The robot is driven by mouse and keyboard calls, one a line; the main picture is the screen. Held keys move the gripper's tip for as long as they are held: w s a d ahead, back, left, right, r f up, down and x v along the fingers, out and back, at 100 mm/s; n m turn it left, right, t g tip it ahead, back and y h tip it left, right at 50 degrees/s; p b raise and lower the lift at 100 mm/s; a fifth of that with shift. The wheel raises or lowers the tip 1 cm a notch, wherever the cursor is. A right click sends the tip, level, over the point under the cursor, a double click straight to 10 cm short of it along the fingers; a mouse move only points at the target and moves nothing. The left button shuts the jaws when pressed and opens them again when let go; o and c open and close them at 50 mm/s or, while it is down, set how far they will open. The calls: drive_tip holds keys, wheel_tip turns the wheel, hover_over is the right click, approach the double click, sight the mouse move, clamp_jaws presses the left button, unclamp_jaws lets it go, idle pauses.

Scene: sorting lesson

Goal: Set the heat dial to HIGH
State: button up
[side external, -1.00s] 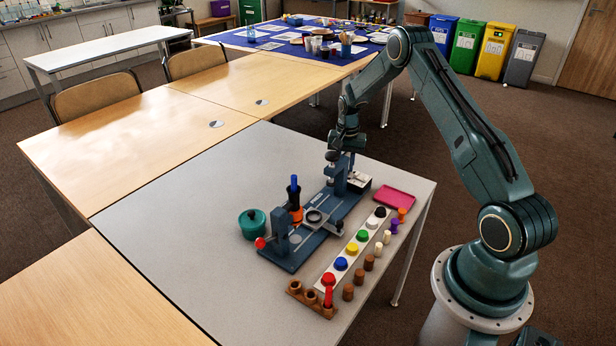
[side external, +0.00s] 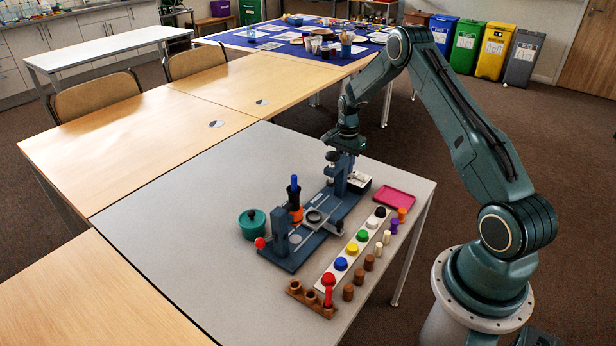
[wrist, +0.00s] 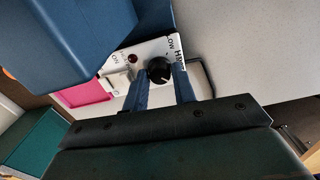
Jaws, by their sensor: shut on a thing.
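The heat dial is a round black knob (wrist: 159,71) on a white control panel (wrist: 151,49) marked LOW, HIGH and ON. LOW and HIGH print lies to the right of the knob in the wrist view. My gripper (wrist: 161,82) has one blue finger on each side of the knob and is shut on it. I cannot tell clearly where the knob's mark points. In the side view my gripper (side external: 340,178) reaches down at the far end of the blue machine (side external: 338,212); the dial is hidden there. The white box (side external: 358,182) shows beside it.
A pink tray (side external: 394,197), a row of coloured knobs (side external: 351,248) and wooden pegs (side external: 369,262) stand right of the machine. A teal pot (side external: 252,223) is at its left. The grey table's left part is clear. A large blue block (wrist: 75,35) fills the wrist view's upper left.

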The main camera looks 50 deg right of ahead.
drive_tip(key=shift+m, duration=0.3)
drive_tip(key=o, duration=0.7)
drive_tip(key=shift+r, duration=0.15)
wheel_tip(320, 180, up, 14)
drive_tip(key=shift+f, duration=0.15)
idle(0.3)
idle(0.4)
